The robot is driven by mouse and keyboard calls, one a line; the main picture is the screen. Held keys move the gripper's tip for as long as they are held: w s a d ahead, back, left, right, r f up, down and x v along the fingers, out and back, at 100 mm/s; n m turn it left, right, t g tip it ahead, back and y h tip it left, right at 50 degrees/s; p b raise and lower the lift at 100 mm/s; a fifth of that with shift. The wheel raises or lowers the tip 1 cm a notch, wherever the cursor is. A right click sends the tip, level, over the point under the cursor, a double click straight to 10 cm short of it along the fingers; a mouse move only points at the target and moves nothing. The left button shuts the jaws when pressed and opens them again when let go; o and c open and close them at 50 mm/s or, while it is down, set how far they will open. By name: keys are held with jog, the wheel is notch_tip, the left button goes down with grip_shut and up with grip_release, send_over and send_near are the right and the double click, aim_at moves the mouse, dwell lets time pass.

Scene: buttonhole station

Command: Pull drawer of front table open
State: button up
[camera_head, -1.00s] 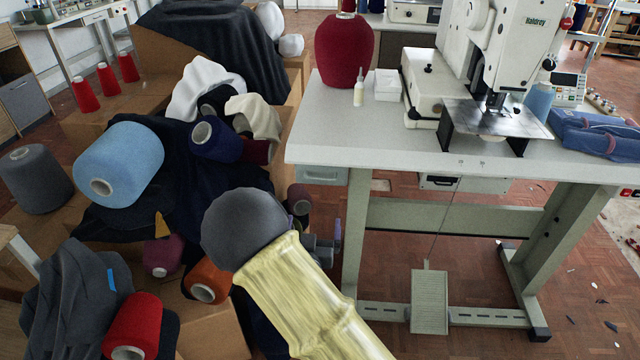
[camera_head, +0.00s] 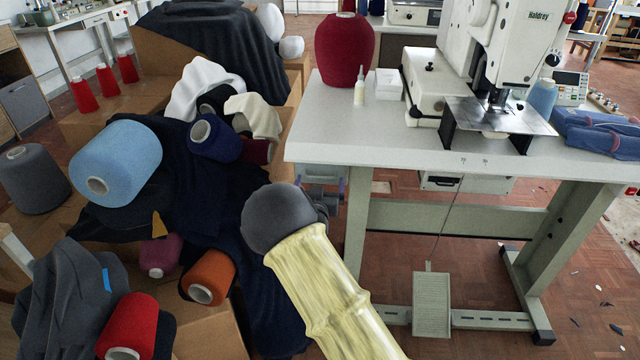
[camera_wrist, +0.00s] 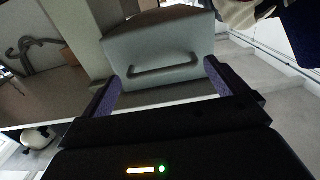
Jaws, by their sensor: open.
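The front table (camera_head: 330,135) has a pale top and a small grey drawer (camera_head: 320,171) under its left end. In the wrist view the drawer front (camera_wrist: 150,46) fills the upper middle, with a bar handle (camera_wrist: 163,69) across it. The drawer looks shut. My gripper (camera_head: 321,184) is at the drawer front in the head view, partly hidden by my wrist. In the wrist view my gripper (camera_wrist: 161,76) is open, with a purple-padded finger on each side of the handle. I cannot tell whether the fingers reach around the handle, and no contact shows.
A buttonhole machine (camera_head: 490,60), a red yarn cone (camera_head: 345,50) and a blue bag (camera_head: 600,135) stand on the table. Boxes with dark cloth and several yarn cones crowd the left side. A table leg (camera_head: 356,225) and foot pedal (camera_head: 432,303) are right of my arm.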

jog(key=shift+w, duration=0.7)
jog(key=shift+d, duration=0.1)
jog(key=c, duration=1.1)
jog(key=shift+s, duration=0.1)
